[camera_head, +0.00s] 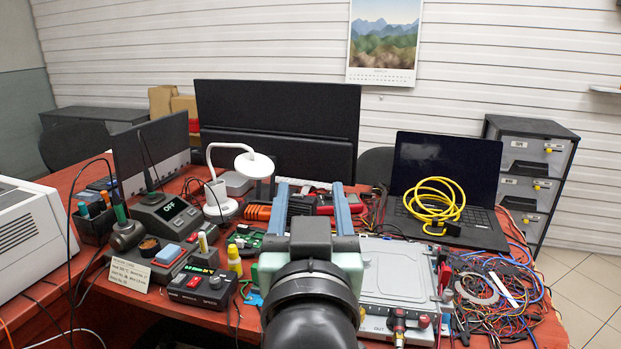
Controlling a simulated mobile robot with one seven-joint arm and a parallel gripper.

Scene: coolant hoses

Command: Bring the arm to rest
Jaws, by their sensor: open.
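My gripper (310,188) is in the lower middle of the head view, seen from behind, over the front of the red desk (60,328). Its two blue-grey fingers point away toward the dark panels at the back and stand well apart. I see nothing held between them. My arm comes up from the bottom edge of the picture. It hides part of a pale flat unit (397,270) just right of it.
Left are a white lamp (216,195), a soldering station (165,213) and a small power supply (201,286). Right are a tangle of wires (490,290) and a laptop (450,175) with a coiled yellow cable (433,202). The desk is crowded; free room shows above it.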

